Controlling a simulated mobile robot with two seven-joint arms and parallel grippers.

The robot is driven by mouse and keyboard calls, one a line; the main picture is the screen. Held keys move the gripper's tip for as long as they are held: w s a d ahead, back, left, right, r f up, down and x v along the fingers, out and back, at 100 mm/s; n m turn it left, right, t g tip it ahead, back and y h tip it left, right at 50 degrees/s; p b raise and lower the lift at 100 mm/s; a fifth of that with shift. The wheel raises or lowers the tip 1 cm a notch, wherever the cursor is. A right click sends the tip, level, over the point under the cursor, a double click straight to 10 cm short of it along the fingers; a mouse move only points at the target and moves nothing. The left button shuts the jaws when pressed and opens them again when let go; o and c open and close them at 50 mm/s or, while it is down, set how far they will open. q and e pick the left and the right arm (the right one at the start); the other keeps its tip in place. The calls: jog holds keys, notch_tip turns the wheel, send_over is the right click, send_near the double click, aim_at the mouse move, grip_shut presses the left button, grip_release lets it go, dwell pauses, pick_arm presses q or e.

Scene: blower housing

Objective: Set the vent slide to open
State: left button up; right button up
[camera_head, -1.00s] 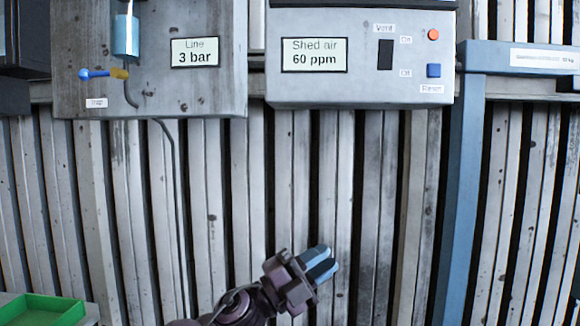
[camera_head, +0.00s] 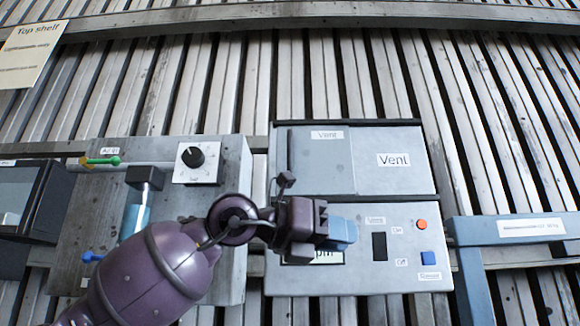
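The grey vent panel (camera_head: 393,181) forms the upper half of the box on the wall. It has a small "Vent" label at its top and a larger one at right. A dark upright strip with a small dark knob (camera_head: 287,180) is at its left edge; I cannot tell for sure whether this is the slide's handle. My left gripper (camera_head: 343,231) is in front of the lower panel, right of and below the knob and apart from it in the picture. Its blue fingertips look close together, with no held thing visible. It hides most of the ppm display. My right gripper is out of view.
The lower panel has a black switch (camera_head: 379,246), an orange button (camera_head: 422,224) and a blue button (camera_head: 428,258). At left is a grey board with a dial (camera_head: 194,157) and a green-handled valve (camera_head: 103,161). A blue frame (camera_head: 508,230) stands at right.

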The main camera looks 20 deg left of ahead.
pick_arm(q)
jog(key=s+a+r+n+t+y, duration=0.25)
jog(key=a+r+t+y, duration=0.35)
jog(key=r, duration=0.5)
jog(key=n+t+y, duration=0.2)
jog(key=y, duration=0.1)
send_near(288, 148)
jog(key=shift+h, duration=0.4)
jog(key=p+x, duration=0.2)
jog(key=x, duration=0.8)
jog(key=shift+w+a+f+p, duration=0.1)
jog(key=shift+w+p, duration=0.25)
jog(key=shift+c, duration=0.4)
grip_shut()
